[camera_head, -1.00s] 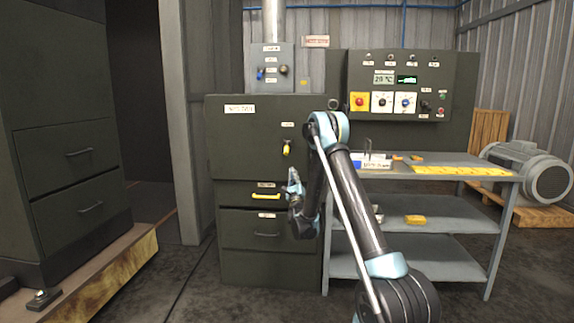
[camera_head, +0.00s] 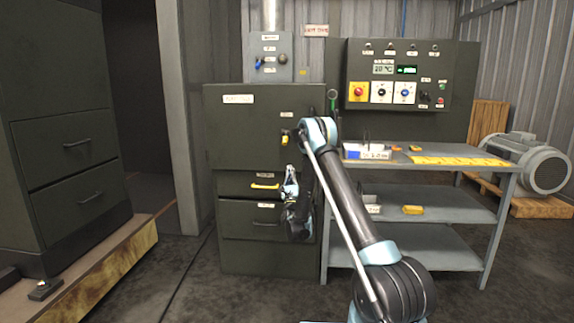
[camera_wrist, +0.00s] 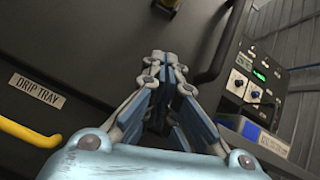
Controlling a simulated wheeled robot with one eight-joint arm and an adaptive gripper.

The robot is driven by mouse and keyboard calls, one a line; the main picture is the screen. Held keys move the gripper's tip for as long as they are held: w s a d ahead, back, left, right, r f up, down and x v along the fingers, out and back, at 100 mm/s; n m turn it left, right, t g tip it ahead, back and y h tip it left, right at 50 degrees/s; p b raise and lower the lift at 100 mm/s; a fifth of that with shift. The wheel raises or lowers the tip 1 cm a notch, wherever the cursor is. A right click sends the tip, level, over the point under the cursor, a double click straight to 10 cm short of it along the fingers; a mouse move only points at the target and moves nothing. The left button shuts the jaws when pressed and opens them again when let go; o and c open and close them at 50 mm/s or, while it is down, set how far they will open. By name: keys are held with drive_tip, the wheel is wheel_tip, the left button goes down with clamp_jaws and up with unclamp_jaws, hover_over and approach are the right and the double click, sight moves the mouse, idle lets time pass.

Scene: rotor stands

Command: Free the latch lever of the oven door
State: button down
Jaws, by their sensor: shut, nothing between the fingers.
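The oven door (camera_head: 232,135) is a dark green panel that looks closed. A small yellow-handled lever (camera_head: 285,138), apparently the latch lever, is on its right part under a small label. In the wrist view, a dark yellowish part (camera_wrist: 166,5), perhaps this lever, is cut off at the top edge. My gripper (camera_head: 290,170) is in front of the oven, just below the lever and apart from it. In the wrist view my gripper (camera_wrist: 155,62) is shut and empty, its fingertips together in front of the dark door face.
A yellow drip tray handle (camera_head: 265,186) is left of my gripper, and its DRIP TRAY label (camera_wrist: 37,91) shows close by. A black curved bar (camera_wrist: 214,55) stands out at right. A control panel (camera_head: 398,78) and grey shelf table (camera_head: 440,158) are to the right.

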sight(285, 138)
drive_tip(key=w+r, duration=0.1)
drive_tip(key=r, duration=0.2)
drive_tip(key=w+a+r, duration=0.1)
drive_tip(key=w+r, duration=0.1)
drive_tip(key=r, duration=0.1)
drive_tip(key=w+r, duration=0.2)
drive_tip(key=r, duration=0.1)
drive_tip(key=shift+w+a+r, duration=0.1)
drive_tip(key=shift+a+r, duration=0.15)
drive_tip(key=shift+a, duration=0.15)
